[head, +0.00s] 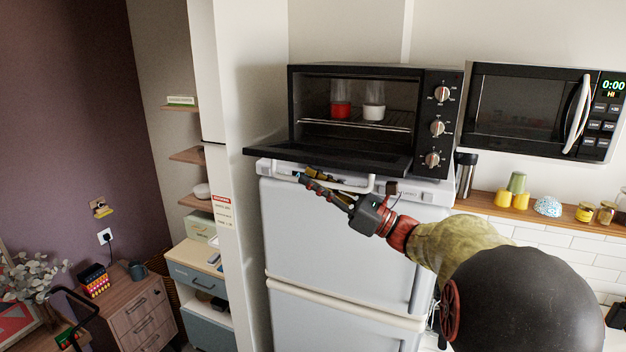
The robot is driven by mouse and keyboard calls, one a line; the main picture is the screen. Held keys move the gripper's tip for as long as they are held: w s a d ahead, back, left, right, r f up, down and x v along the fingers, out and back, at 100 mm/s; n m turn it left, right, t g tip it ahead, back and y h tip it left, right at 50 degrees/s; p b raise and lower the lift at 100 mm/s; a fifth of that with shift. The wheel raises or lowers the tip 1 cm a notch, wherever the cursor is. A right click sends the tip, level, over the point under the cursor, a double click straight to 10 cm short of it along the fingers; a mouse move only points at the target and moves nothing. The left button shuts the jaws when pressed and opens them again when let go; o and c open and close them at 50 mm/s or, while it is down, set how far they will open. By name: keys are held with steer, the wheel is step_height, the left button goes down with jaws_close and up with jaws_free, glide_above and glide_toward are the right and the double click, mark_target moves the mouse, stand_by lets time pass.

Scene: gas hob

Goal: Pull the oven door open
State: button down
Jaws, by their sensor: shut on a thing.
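The black countertop oven (370,75) stands on top of a white fridge. Its door (325,154) is hinged down and lies nearly flat, sticking out from the oven's front, so the inside is exposed. A pale bar handle (360,190) shows below the door's front part. My gripper (312,183) reaches in from the lower right, with its fingers under the door at the handle, and is shut on it. The exact contact is partly hidden by the fingers.
A red cup (341,109) and a white cup (373,111) sit on the oven rack. A microwave (530,110) is to the right, above a wooden shelf (545,217) with cups and jars. A wall edge and small shelves stand left of the fridge (330,240).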

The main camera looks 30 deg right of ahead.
steer(key=shift+r, duration=0.15)
steer(key=c, duration=2)
jaws_free()
steer(key=shift+o, duration=0.6)
steer(key=v, duration=1.2)
